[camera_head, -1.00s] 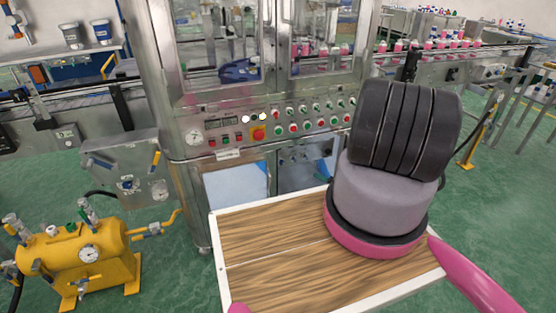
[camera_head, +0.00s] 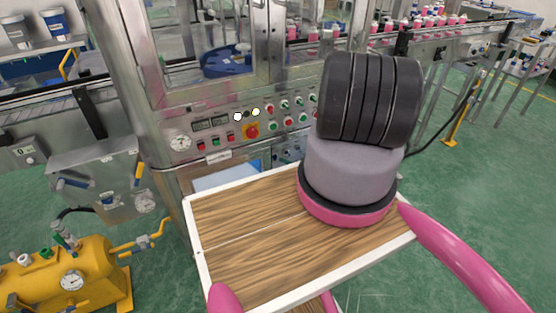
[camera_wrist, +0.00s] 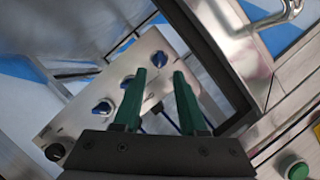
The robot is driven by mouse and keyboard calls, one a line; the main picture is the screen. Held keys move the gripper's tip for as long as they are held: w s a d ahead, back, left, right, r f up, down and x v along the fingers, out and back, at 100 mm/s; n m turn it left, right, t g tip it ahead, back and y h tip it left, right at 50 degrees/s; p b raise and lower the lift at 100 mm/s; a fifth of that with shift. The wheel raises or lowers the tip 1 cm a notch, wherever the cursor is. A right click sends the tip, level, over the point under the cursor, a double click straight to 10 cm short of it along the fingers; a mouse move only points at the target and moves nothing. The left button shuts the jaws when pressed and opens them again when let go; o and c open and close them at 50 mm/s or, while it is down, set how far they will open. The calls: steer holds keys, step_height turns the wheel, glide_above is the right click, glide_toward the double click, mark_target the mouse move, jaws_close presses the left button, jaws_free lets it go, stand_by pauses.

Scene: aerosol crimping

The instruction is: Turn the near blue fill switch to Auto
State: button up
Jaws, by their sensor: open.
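In the wrist view, a pale metal panel (camera_wrist: 75,121) carries a slanted row of blue switches with white marks. They are an upper blue switch (camera_wrist: 160,58), a middle blue switch (camera_wrist: 126,82) and a lower blue switch (camera_wrist: 102,107). I cannot read their labels or settings, nor tell which is the near fill switch. My gripper (camera_wrist: 160,75) has two green fingers, spread apart with nothing visibly held between them. The fingers overlap the panel in view; I see no clear contact with a switch. The head view does not show my gripper.
A black knob (camera_wrist: 54,151) sits at the panel's lower end. A dark frame (camera_wrist: 212,60) runs close beside the fingers, and a metal handle (camera_wrist: 272,18) is above right. In the head view, the machine's button panel (camera_head: 225,128) is ahead and a yellow tank (camera_head: 95,265) stands left.

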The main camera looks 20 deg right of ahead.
mark_target(277, 158)
steer(key=x, duration=0.5)
steer(key=shift+w+f, duration=0.1)
steer(key=shift+w, duration=0.25)
jaws_close()
